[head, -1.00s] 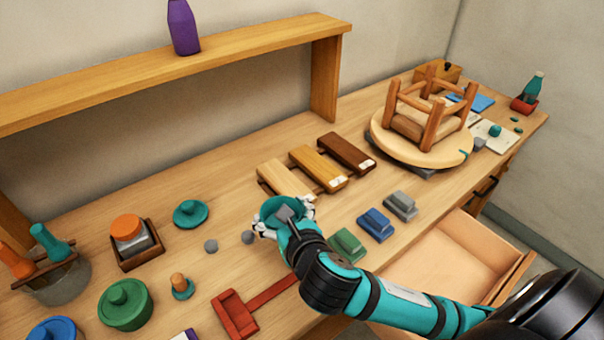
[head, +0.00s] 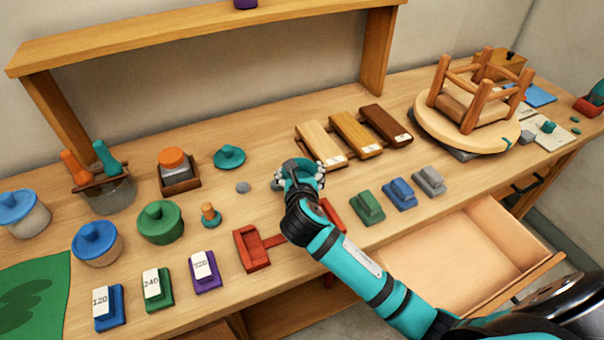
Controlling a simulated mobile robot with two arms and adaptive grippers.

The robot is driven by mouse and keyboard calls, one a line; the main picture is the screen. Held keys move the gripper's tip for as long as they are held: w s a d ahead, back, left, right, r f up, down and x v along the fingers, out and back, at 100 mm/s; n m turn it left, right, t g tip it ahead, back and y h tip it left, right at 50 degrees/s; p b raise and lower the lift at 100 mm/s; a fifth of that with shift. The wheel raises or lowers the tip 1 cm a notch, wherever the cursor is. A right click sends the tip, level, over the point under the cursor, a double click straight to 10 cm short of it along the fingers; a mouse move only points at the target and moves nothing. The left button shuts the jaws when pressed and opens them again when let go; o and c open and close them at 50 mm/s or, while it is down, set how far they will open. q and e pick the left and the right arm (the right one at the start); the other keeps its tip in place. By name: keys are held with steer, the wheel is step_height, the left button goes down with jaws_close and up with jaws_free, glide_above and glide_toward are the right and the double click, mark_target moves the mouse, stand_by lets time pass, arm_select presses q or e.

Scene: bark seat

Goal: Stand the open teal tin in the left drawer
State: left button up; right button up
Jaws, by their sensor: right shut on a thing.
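The teal tin (head: 281,178) is at my right gripper (head: 299,174) over the middle of the bench, partly hidden by the fingers and wrist. The gripper is shut on it. I cannot tell whether the tin touches the bench top. A teal lid with a knob (head: 230,157) lies on the bench to the left of the gripper. A pulled-out, empty drawer (head: 463,262) is below the bench's front edge, right of my right arm. A shut drawer with a dark handle (head: 525,184) is farther right. My left gripper is out of view.
A grey disc (head: 242,187) lies left of the tin. Wooden blocks (head: 351,136) stand behind right, green, blue and grey blocks (head: 400,193) in front right. A red holder (head: 252,249) and a green lidded pot (head: 160,223) are left. An upturned stool (head: 468,115) stands far right.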

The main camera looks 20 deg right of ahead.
mark_target(301, 175)
steer(key=shift+w+d+f, duration=0.1)
steer(key=shift+w+d, duration=0.15)
steer(key=shift+w, duration=0.25)
steer(key=shift+w+d, duration=0.25)
steer(key=shift+w, duration=0.25)
steer(key=shift+w+d+f, duration=0.1)
steer(key=shift+f, duration=0.2)
step_height(301, 175, down, 2)
steer(key=shift+f, duration=0.55)
steer(key=o, duration=0.8)
steer(key=shift+f, duration=0.1)
steer(key=o, duration=0.4)
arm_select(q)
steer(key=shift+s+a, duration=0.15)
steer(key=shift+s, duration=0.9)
